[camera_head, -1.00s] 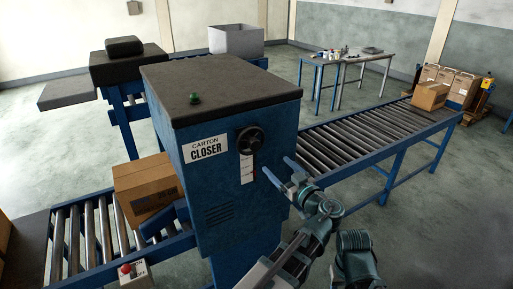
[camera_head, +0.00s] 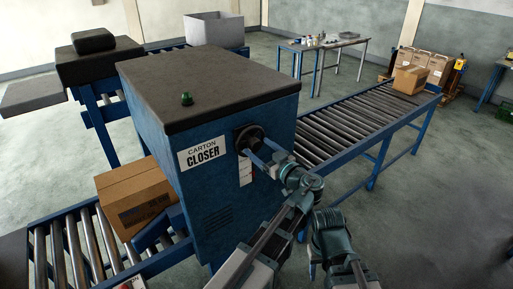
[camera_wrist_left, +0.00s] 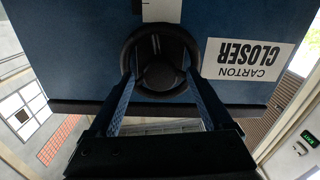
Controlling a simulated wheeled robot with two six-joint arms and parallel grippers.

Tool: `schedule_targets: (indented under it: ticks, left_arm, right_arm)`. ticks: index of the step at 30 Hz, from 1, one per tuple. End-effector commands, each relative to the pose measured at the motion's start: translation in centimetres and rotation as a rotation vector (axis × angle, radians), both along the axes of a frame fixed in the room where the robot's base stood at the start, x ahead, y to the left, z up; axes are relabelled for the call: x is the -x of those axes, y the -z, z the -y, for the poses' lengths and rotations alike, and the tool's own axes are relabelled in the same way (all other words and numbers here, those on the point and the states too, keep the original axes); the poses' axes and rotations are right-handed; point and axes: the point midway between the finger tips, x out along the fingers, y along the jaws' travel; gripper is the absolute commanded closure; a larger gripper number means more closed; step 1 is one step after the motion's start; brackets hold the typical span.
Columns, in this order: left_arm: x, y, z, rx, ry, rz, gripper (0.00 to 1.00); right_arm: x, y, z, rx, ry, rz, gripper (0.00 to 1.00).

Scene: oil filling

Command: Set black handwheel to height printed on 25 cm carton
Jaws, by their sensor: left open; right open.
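The black handwheel (camera_head: 248,136) is on the front of the blue carton closer (camera_head: 205,185), right of its label. In the left wrist view the handwheel (camera_wrist_left: 160,76) is a black ring with a hub, between my open fingers. My left gripper (camera_head: 260,154) is open at the handwheel, one finger each side; I cannot tell whether they touch it. It also shows in the left wrist view (camera_wrist_left: 160,80). A white scale strip (camera_head: 245,170) is below the wheel, partly behind a finger. A brown carton (camera_head: 134,194) has dark print I cannot read. My right gripper is not in view.
The carton rests on a roller conveyor (camera_head: 75,240) at the closer's left. Another roller conveyor (camera_head: 335,125) leads back right, with a carton (camera_head: 409,80) at its far end. A green button (camera_head: 187,98) is on the closer's top. Tables stand behind.

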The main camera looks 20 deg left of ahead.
Motion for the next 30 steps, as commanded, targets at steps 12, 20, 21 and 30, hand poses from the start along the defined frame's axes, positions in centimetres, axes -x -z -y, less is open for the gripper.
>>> schedule_targets:
  ticks: [12, 20, 21, 30]
  left_arm:
    - [0.02, 0.00, -0.03, 0.000, 0.000, 0.000, 0.81]
    - [0.02, -0.01, -0.02, -0.004, -0.001, -0.006, 1.00]
    - [0.02, -0.01, -0.02, -0.008, 0.000, -0.010, 1.00]
    - [0.01, -0.01, -0.01, -0.099, -0.001, -0.127, 1.00]
  right_arm:
    - [-0.01, 0.00, 0.00, 0.000, 0.000, 0.000, 0.50]
    - [-0.01, 0.00, 0.00, 0.000, 0.000, 0.000, 0.50]
    - [-0.01, 0.00, 0.00, 0.000, 0.000, 0.000, 0.50]
    - [-0.01, 0.00, 0.00, 0.000, 0.000, 0.000, 0.50]
